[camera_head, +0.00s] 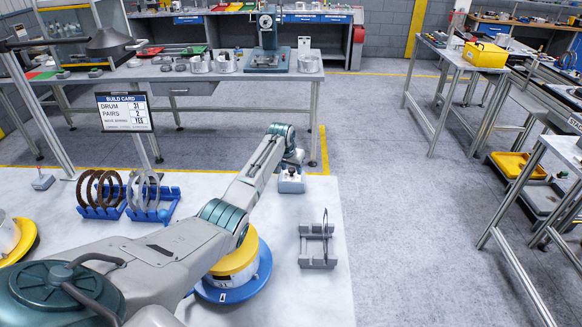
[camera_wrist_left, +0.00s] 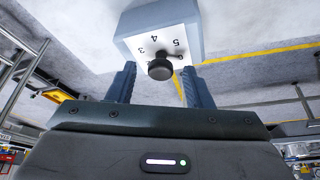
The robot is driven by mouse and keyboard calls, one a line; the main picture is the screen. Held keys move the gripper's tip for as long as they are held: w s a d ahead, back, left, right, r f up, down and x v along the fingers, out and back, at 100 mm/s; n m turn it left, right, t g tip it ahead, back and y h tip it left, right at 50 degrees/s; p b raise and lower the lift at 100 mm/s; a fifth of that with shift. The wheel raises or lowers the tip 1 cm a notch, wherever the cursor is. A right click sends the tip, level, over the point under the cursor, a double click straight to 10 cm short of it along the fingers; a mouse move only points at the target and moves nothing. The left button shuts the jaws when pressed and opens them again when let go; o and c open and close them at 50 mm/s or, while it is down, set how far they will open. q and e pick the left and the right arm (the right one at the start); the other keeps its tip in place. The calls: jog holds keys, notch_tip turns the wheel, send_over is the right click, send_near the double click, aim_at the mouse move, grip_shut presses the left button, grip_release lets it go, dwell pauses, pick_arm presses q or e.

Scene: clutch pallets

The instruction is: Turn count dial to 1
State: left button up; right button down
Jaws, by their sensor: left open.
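The count dial is a small grey-blue box (camera_head: 291,186) with a dark knob on top, standing on the white table near its back edge. In the left wrist view its white face (camera_wrist_left: 158,44) shows the numerals 3, 4 and 5, and the round black knob (camera_wrist_left: 160,69) sits at the near side of the face. The knob's setting cannot be read. My left gripper (camera_head: 293,160) is right above the dial. In the left wrist view its open fingers (camera_wrist_left: 159,73) stand on either side of the knob, with gaps. My right gripper is out of view.
A build card (camera_head: 124,111) stands behind blue racks (camera_head: 164,205) holding rings. A yellow and blue round stand (camera_head: 236,285) sits beside my left arm. A grey rack (camera_head: 318,262) with a ring stands right of it. The table around the dial is clear.

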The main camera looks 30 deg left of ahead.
pick_arm(q)
jog(key=shift+c, duration=0.9)
jog(key=c, duration=0.7)
jog(key=shift+a, duration=0.1)
jog(key=shift+c, duration=0.5)
jog(key=shift+m+h+b, duration=0.3)
jog(key=shift+m+b, duration=0.1)
jog(key=shift+m, duration=0.6)
jog(key=shift+a+f+m+h+b, duration=0.15)
jog(key=shift+m+h+b, duration=0.35)
jog(key=shift+m+b, duration=0.55)
jog(key=m+h+b, duration=0.1)
jog(key=m+b, duration=0.2)
jog(key=m+g+h+b, duration=0.1)
jog(key=m+b, duration=0.2)
jog(key=shift+w+a, duration=0.15)
jog(key=shift+r+m+h+b, duration=0.2)
jog(key=shift+m+h+b, duration=0.1)
jog(key=shift+m+b, duration=0.6)
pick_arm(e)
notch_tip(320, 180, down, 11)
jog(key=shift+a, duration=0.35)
pick_arm(q)
jog(key=shift+g, duration=0.3)
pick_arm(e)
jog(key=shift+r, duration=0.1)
